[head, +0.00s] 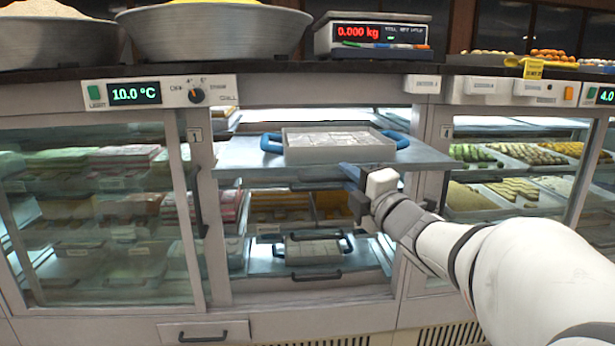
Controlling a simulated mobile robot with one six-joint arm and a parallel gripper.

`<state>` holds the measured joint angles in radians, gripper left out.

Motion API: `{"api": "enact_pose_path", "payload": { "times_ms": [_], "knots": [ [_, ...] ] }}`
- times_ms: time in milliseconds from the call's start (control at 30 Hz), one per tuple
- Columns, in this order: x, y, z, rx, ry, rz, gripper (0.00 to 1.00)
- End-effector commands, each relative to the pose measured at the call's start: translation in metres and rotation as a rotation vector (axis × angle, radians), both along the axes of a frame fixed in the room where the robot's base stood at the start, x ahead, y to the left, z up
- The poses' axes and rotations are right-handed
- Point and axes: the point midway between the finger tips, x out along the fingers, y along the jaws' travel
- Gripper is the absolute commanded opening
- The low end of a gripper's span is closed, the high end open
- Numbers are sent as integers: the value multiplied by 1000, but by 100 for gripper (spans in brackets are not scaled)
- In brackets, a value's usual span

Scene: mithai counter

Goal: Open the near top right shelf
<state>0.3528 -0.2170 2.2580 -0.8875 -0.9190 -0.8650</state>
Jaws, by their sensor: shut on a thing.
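The top shelf (237,154) of the open middle bay is a metal sheet that sticks out past the cabinet front. A shallow tray (340,152) with blue side handles and pale, square-cut sweets sits on it. A dark bar handle (312,186) runs along the shelf's front, just under its edge. My gripper (350,174) is at the right end of this handle and is shut on it. The fingertips partly hide the contact. My arm comes in from the lower right and covers part of the right door post.
A lower shelf (345,258) in the same bay holds another tray (313,250). Glass-fronted bays stand left and right. A scale (372,38) and large bowls (215,28) stand on the counter above. A drawer handle (202,338) shows below left.

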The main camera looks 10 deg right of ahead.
Motion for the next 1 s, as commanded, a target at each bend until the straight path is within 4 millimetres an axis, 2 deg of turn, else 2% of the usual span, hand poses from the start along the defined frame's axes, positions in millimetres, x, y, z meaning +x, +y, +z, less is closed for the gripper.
{"api": "enact_pose_path", "payload": {
  "times_ms": [267, 300, 533, 833, 1000],
  "knots": [
    [0, 1, -1, -2, 1, 4, 0],
    [0, 1, -1, -2, 1, 4, 18],
    [0, 0, 0, -2, -1, 3, 36],
    [-4, -2, 0, -2, -1, 1, 36],
    [-27, -10, -3, -1, -1, -3, 36]
  ]
}}
